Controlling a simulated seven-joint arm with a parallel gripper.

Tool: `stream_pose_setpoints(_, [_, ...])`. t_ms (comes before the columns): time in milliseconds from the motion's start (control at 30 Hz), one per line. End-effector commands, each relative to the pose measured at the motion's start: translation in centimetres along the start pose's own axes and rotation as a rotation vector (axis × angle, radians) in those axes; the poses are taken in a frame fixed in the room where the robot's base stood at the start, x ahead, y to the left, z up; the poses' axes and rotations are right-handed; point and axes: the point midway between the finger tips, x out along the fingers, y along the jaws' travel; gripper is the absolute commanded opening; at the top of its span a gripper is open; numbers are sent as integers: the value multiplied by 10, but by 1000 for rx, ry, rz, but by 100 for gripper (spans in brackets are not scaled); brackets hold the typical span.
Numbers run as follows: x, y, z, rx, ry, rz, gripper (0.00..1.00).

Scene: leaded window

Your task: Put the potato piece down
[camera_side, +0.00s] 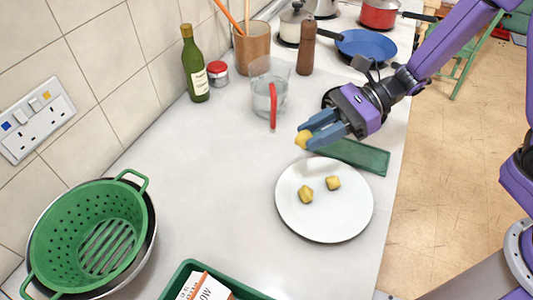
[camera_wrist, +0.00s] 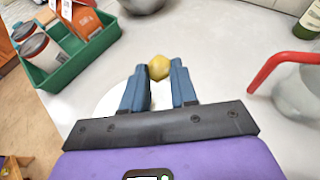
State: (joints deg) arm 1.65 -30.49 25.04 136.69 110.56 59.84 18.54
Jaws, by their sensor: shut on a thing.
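My gripper (camera_side: 310,134) is shut on a yellow potato piece (camera_side: 302,140) and holds it in the air, up and a little left of the white plate. In the wrist view the potato piece (camera_wrist: 159,67) sits between the two blue fingertips. Two more potato pieces lie on the white plate (camera_side: 325,222): one left of centre (camera_side: 306,194) and one to its right (camera_side: 333,183). In the wrist view the plate (camera_wrist: 108,103) is mostly hidden behind my gripper.
A green board (camera_side: 360,156) lies beyond the plate, under my gripper. A green colander (camera_side: 85,235) is at the left and a green tray (camera_side: 180,275) at the front. The counter left of the plate is clear.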

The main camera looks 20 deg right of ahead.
Motion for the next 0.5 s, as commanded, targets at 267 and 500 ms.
stream_pose_setpoints(267, [43, -40, -12, 1, 2, 3, 0])
stream_pose_setpoints(500, [71, -61, -36, 1, 1, 1, 0])
